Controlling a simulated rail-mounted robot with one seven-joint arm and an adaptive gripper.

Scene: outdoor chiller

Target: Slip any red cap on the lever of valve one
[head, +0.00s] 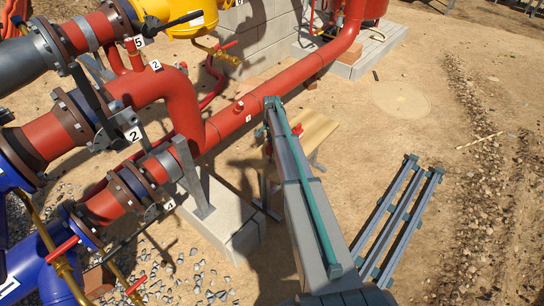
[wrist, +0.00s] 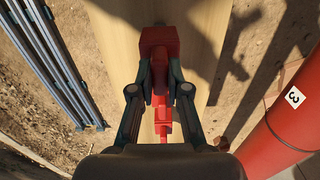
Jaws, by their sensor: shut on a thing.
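In the wrist view my gripper (wrist: 160,75) is shut on a red cap (wrist: 160,40), with a finger on each side, above a pale wooden bench top. More red shows below it between the fingers (wrist: 162,128); I cannot tell whether this is part of the same piece. In the head view small red pieces (head: 297,130) show by the bench beside my arm, and my gripper cannot be made out. A valve with a small tag (head: 153,211) sits on the lower red pipe; its number is unclear.
The wooden bench (head: 316,128) stands right of the red pipe (head: 235,117). A blue-grey slatted rack (head: 402,220) lies on the sandy ground at right. Valves tagged 2 (head: 133,134) and 5 (head: 139,42) are at left. A pipe tagged 3 (wrist: 285,115) is beside my gripper.

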